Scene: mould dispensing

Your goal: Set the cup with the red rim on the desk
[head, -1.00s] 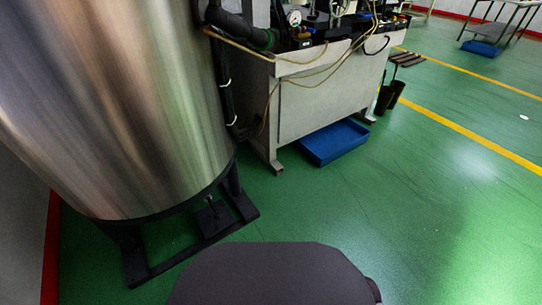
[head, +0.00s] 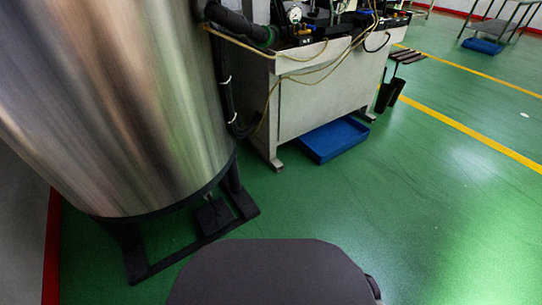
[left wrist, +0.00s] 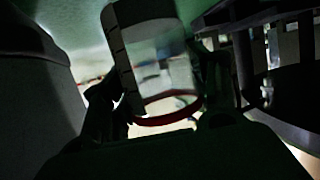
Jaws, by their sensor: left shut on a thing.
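The cup with the red rim (left wrist: 160,65) shows in the left wrist view as a pale, see-through cup with a dark, marked strip along its left side. Its red rim faces the near, lower side of the picture. My left gripper (left wrist: 163,95) is shut on the cup, with a dark finger on each side of it. The lower parts of the fingers are in deep shadow. Neither gripper shows in the head view. I cannot make out in these frames which surface is the desk.
In the head view a large steel tank (head: 120,100) on a black stand fills the left. A grey machine cabinet (head: 318,95) stands behind it, with a blue tray (head: 335,140) at its foot. A metal table (head: 505,25) is far right. Green floor (head: 420,210) is clear at right.

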